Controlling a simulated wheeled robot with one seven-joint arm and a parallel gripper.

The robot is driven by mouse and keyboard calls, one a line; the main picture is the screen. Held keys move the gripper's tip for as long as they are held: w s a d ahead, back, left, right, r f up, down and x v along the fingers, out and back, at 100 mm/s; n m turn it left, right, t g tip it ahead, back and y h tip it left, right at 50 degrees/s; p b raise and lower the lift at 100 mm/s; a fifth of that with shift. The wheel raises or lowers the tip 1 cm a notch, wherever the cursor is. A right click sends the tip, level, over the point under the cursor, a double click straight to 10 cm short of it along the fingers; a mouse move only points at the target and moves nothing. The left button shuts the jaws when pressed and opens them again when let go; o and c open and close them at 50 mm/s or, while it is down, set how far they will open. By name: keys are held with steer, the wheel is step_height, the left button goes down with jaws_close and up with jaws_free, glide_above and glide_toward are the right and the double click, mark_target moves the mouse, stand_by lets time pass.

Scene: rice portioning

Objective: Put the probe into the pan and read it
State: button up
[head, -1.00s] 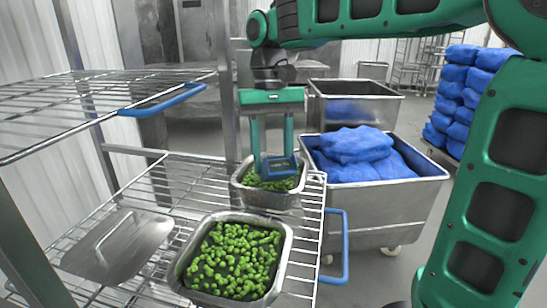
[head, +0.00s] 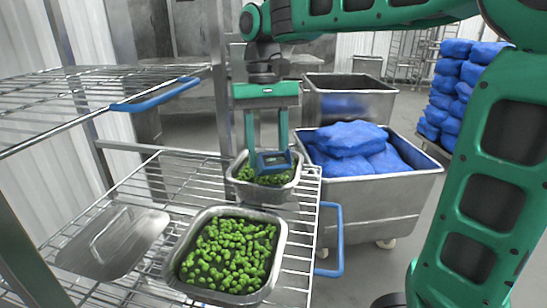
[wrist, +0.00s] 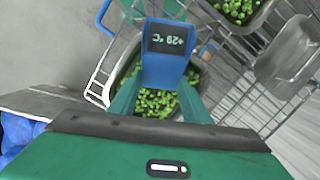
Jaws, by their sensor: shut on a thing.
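My gripper (head: 269,152) is shut on the blue probe thermometer (head: 274,169), pointing down over the far steel pan (head: 240,184) of green vegetables. The probe's blue body is low between the fingers, at about the pan's rim level. In the wrist view the thermometer (wrist: 165,70) faces the camera between the green fingers, and its dark display (wrist: 167,40) appears to read +29 °C. The far pan's green contents (wrist: 157,103) show behind it. The probe's tip is hidden, so I cannot tell how deep it is.
A second pan (head: 176,258) of green vegetables stands nearer on the wire shelf (head: 150,200). A steel lid (head: 115,245) lies to its left. A blue handle (head: 337,240) sticks out at the shelf's right. Beyond is a steel cart (head: 375,200) with blue bags; an upper wire shelf (head: 90,95) is at left.

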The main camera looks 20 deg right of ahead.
stand_by(0.4)
steer(key=shift+w+a+r, duration=0.1)
steer(key=shift+w+r, duration=0.05)
steer(key=shift+r, duration=0.8)
steer(key=shift+w+r, duration=0.1)
steer(key=shift+r, duration=0.8)
step_height(320, 180, up, 6)
